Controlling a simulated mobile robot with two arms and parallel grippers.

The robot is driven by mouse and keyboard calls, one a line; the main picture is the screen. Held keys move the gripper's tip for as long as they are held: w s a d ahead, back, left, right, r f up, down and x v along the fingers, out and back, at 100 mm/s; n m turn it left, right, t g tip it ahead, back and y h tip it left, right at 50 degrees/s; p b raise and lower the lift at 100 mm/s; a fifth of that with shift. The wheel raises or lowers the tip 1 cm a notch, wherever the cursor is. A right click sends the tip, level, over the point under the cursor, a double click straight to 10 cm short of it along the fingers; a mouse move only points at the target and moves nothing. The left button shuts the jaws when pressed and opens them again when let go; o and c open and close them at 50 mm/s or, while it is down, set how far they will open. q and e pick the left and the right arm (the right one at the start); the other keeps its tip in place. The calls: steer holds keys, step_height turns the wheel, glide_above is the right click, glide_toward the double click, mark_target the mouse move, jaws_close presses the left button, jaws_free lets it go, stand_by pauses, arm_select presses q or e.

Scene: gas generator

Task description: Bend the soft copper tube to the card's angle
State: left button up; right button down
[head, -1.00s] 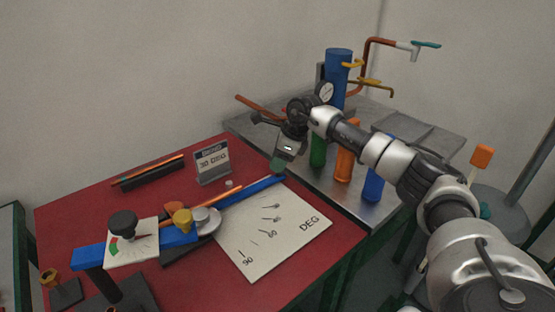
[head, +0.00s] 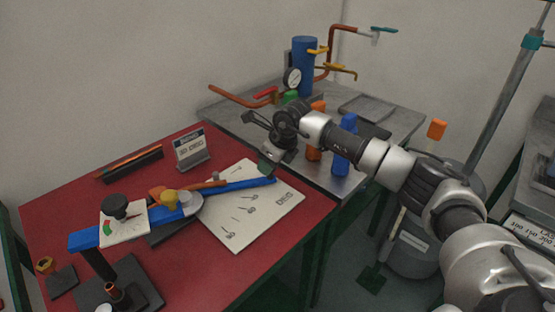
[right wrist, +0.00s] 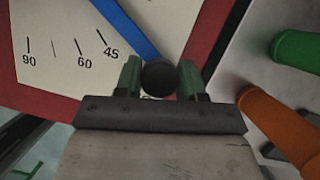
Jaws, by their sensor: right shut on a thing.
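The blue bender (head: 150,222) stands on the red bench with its blue lever (head: 240,186) reaching right across the white angle plate (head: 275,208). A short copper-orange length of tube (head: 207,186) shows at the bender head, partly hidden; its bend is too small to read. The card (head: 191,150) at the back reads 30 DEG. My right gripper (head: 268,165) is at the lever's far end. In the right wrist view, my right gripper (right wrist: 160,80) is shut on a round black knob (right wrist: 160,77) there. The lever (right wrist: 130,30) lies right of the 45 mark. My left gripper is out of view.
A black tray with orange rods (head: 130,165) lies at the back left. Green, orange (head: 314,150) and blue (head: 342,150) cylinders stand close right of my gripper on the grey table (head: 400,125). The plate's front part is clear.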

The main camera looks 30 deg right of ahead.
steer(key=c, duration=0.7)
jaws_free()
steer(key=v, duration=1)
steer(key=shift+s+r, duration=0.1)
steer(key=shift+r, duration=0.3)
steer(key=shift+f, duration=0.1)
